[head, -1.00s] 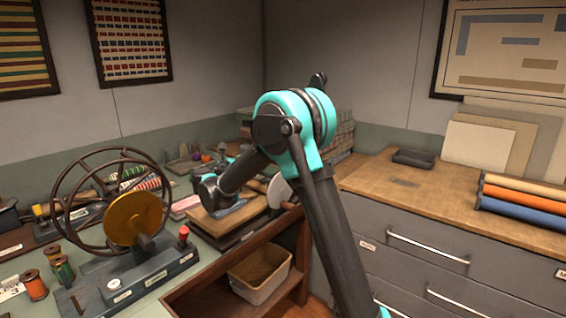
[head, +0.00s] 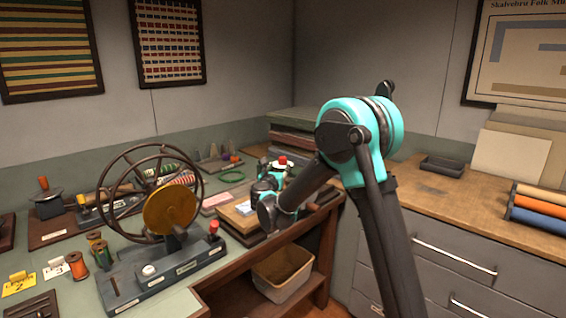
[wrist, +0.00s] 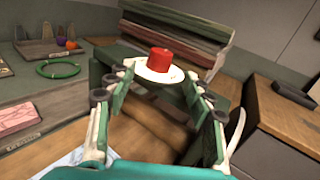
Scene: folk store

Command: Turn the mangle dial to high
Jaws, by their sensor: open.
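The dial, a white round plate with a red knob (wrist: 159,60), stands straight ahead in the wrist view. In the head view the red knob (head: 282,160) shows just above my gripper (head: 272,184). A dark green frame (wrist: 218,88) and a wooden roller (wrist: 150,122) lie below and around the dial; they look like the mangle. In the wrist view my gripper (wrist: 160,80) is open, its fingers either side of the dial in the picture. Nothing is held, and I cannot tell whether the fingers touch the dial. Any dial markings are too small to read.
A winder with a large wheel and yellow disc (head: 171,210) stands at left. Several thread spools (head: 77,265) are beside it. A green ring (wrist: 58,69) and pink block (wrist: 17,118) lie left of the mangle. A drawer cabinet (head: 455,225) stands at right.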

